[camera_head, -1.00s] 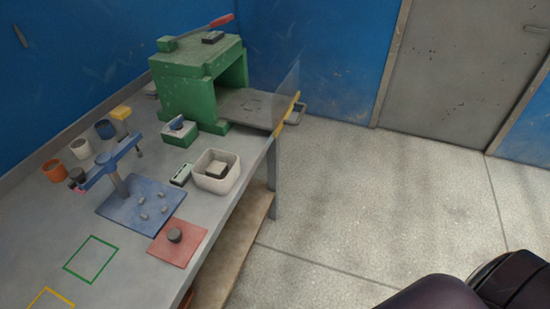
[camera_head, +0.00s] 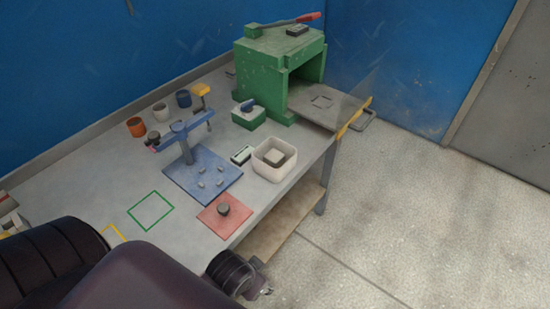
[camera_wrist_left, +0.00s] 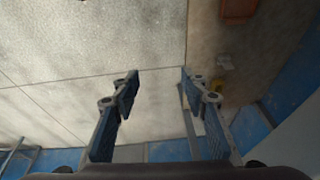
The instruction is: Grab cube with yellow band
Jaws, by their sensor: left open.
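In the head view, a pale block (camera_head: 277,157) lies inside a white open bin (camera_head: 262,169) near the table's front edge. I cannot make out a yellow band on it, nor on any other cube. A small yellow-topped piece (camera_head: 201,90) stands at the back of the table, behind the blue fixture. My left gripper (camera_wrist_left: 160,76) is open and empty in the wrist view, facing the floor and lower shelf. In the head view its dark wrist is low in front of the table, apart from the bin. My right gripper is not in view.
A green press (camera_head: 252,66) with a red-handled lever stands at the back right. A blue fixture (camera_head: 216,188), a red pad (camera_head: 212,216), a small pale-and-dark box (camera_head: 241,154) and several cups crowd the table. The floor to the right is clear.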

